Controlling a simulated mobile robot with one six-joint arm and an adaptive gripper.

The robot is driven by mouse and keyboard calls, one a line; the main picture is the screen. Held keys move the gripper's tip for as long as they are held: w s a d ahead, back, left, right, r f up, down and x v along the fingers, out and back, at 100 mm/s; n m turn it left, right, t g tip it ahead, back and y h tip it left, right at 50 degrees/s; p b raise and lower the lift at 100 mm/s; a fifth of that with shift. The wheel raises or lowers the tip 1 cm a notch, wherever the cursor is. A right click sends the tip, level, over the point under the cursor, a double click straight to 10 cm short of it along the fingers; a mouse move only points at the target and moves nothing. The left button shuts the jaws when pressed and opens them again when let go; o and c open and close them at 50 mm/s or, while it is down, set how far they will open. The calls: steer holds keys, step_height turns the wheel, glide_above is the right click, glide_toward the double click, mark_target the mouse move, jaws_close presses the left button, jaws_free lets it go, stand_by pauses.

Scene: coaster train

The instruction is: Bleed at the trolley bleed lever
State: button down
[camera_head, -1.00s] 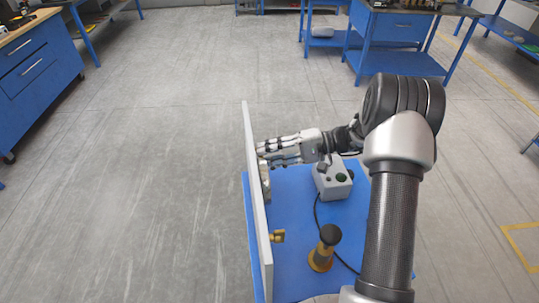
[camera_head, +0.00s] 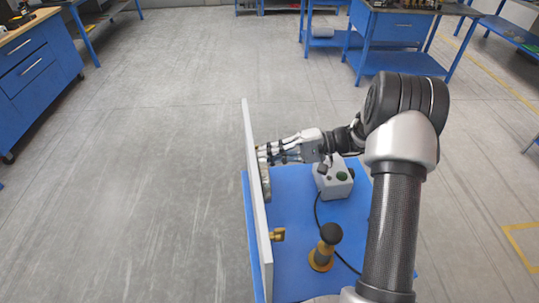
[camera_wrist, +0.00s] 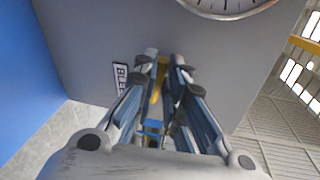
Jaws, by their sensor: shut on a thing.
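The bleed lever (camera_wrist: 156,92) is a slim yellow bar on a grey upright panel (camera_wrist: 85,60), beside a label (camera_wrist: 120,80) that reads "BLE…", the rest hidden by a finger. My gripper (camera_wrist: 160,66) has its fingers on both sides of the lever and is shut on it. In the head view my gripper (camera_head: 264,154) reaches left to the face of the panel (camera_head: 256,200), which stands on the blue trolley (camera_head: 295,210). The lever is hidden behind my fingers there.
A gauge (camera_wrist: 226,5) sits at the top of the panel. A brass fitting (camera_head: 277,235) sticks out nearer the front. A grey button box (camera_head: 333,180) with a cable and a black-knobbed yellow post (camera_head: 326,248) stand on the trolley. The floor to the left is clear.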

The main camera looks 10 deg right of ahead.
steer(key=shift+s+f+n+t+b, duration=0.1)
steer(key=shift+f+n+t+b, duration=0.3)
steer(key=shift+n+b, duration=0.7)
steer(key=c, duration=1.7)
jaws_free()
steer(key=shift+o, duration=0.2)
steer(key=v, duration=1.2)
steer(key=shift+d, duration=0.1)
